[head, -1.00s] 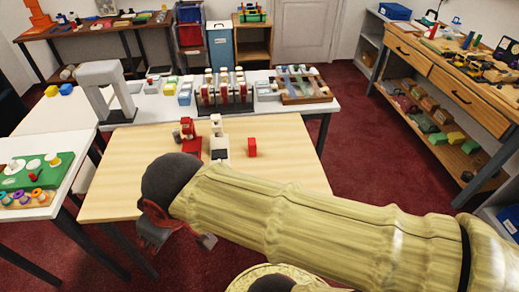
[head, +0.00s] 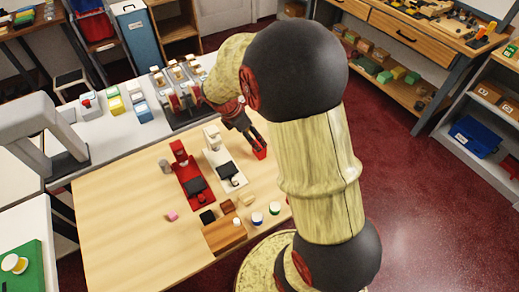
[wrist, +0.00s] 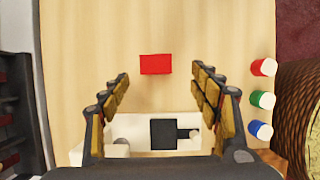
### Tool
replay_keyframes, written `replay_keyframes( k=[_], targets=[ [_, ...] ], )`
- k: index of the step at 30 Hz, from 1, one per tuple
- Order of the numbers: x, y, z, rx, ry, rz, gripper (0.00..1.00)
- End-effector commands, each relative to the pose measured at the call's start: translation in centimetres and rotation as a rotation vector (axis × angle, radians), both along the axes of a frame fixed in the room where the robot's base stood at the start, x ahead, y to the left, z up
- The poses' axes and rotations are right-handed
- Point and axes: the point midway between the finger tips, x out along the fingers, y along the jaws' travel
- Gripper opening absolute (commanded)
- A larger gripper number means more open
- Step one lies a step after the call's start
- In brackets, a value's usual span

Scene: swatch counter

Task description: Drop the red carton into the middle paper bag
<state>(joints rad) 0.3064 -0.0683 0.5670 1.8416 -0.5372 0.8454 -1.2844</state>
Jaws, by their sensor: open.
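The red carton (head: 260,153) stands on the light wooden table (head: 120,212), near its right edge and to the right of a white device. In the wrist view the carton (wrist: 156,64) lies ahead of and between the fingertips, with bare wood around it. My gripper (head: 252,143) is close to the carton and partly covers it in the head view. In the wrist view my gripper (wrist: 160,82) has its fingers wide apart with nothing between them. I cannot make out any paper bag in these frames.
A white device (head: 226,168) and a red device (head: 190,178) stand beside my gripper. A wooden block (head: 225,235) and small capped tubs (head: 257,218) sit nearer me. A crowded white counter (head: 110,125) adjoins behind. The table's left part is clear.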

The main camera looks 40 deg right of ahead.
Motion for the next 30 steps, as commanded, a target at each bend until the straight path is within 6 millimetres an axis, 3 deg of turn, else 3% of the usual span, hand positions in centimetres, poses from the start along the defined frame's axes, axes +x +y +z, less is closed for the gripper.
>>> replay_keyframes(
  k=[18,25,30],
  targets=[
    [0.2,-2.7,-6.2,0.0,-0.003,-0.003,0.63],
    [0.2,-2.8,-6.2,0.0,-0.004,-0.003,0.63],
    [0.2,-2.8,-6.2,0.0,-0.004,-0.003,0.54]
  ],
)
